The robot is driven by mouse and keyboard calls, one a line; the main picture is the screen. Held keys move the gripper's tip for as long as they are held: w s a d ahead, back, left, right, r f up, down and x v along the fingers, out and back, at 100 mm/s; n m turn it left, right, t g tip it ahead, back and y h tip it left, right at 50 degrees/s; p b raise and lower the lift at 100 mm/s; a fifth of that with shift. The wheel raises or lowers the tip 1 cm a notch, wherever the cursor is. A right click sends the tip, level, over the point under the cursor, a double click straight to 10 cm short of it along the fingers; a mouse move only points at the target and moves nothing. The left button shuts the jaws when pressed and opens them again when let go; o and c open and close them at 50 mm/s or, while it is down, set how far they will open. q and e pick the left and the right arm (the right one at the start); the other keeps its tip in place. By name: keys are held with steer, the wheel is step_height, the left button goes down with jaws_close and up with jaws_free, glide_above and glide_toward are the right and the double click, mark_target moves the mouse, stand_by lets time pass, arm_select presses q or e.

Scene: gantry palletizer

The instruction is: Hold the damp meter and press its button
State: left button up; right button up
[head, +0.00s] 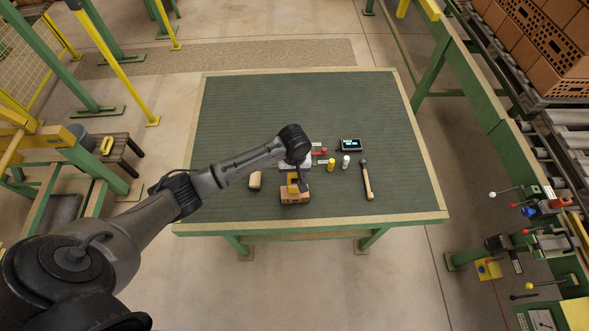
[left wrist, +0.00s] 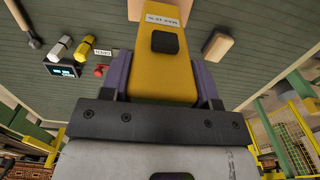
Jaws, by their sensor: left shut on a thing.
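The damp meter (left wrist: 165,75) is a yellow body with a dark square button (left wrist: 164,42) on the face towards the wrist camera. My left gripper (left wrist: 165,88) is shut on it, with a finger on either side. The button is uncovered. A white label reading "MAX 15 %" (left wrist: 161,18) shows beyond the meter's far end. My right gripper is not in view.
On the green-topped table (head: 240,110) lie a tan block (head: 255,180), a yellow cylinder (head: 331,165), a white cylinder (head: 346,161), a small lit display (head: 350,145) and a hammer (head: 367,180). A red item (head: 322,152) lies near the gripper. The table's back half is clear.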

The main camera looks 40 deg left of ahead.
arm_select(q)
steer(key=shift+f, duration=0.8)
steer(key=shift+f+b, duration=0.15)
steer(key=shift+b, duration=0.15)
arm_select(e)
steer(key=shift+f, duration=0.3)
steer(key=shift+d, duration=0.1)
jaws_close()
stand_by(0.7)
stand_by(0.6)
